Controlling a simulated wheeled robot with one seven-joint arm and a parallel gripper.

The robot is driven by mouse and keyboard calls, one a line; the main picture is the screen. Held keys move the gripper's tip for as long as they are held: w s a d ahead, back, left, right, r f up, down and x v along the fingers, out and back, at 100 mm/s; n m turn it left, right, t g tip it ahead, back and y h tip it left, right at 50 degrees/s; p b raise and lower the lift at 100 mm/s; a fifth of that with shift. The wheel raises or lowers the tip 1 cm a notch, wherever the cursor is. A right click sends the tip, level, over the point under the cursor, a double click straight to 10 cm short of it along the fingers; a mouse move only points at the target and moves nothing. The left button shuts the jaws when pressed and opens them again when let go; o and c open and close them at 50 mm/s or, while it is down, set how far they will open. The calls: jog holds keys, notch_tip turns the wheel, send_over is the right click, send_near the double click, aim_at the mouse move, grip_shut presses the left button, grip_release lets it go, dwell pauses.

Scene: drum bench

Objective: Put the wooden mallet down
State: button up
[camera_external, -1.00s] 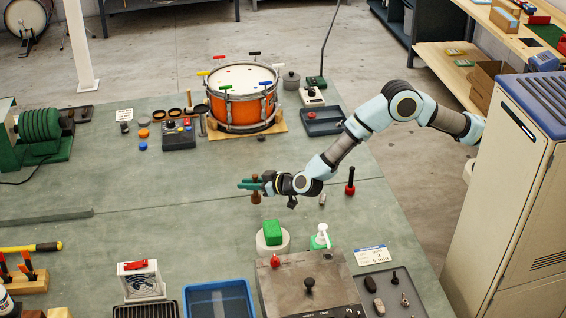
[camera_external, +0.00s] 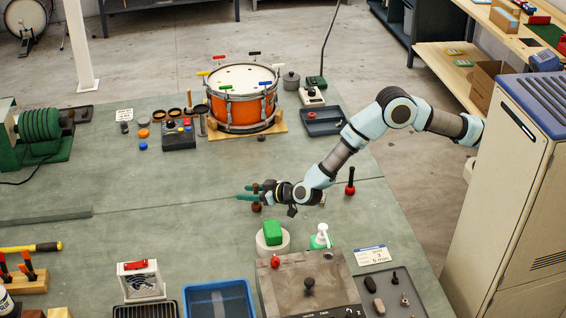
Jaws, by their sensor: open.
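My gripper (camera_external: 250,192), with green fingers pointing left, is low over the middle of the green bench, and its jaws are open. The wooden mallet (camera_external: 256,207), a small brown upright piece, is at the fingers. Its lower end shows just below them and the fingers hide part of the rest. I cannot tell from this view whether the fingers touch it, or whether its lower end rests on the bench.
Bare green bench top (camera_external: 180,235) lies left of my gripper. A green block on a white round base (camera_external: 273,234) stands just in front. A red-and-black upright tool (camera_external: 350,182) is to the right. The orange drum (camera_external: 242,108) stands behind.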

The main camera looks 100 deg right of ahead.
jog(key=shift+r, duration=0.1)
jog(key=shift+s+a+r, duration=0.15)
jog(key=s+a+r+n+y+b, duration=0.1)
jog(key=s+a+r+n+y, duration=0.2)
jog(key=s+a, duration=0.5)
jog(key=s+a+r+n+y+b, duration=0.2)
jog(key=s+a+r+y, duration=0.25)
jog(key=s, duration=0.45)
jog(key=s+f+n+g+y, duration=0.1)
jog(key=s+g, duration=0.7)
jog(key=s, duration=2.3)
jog(key=shift+f+n+g, duration=0.3)
jog(key=shift+f+n, duration=0.15)
jog(key=shift+n, duration=0.05)
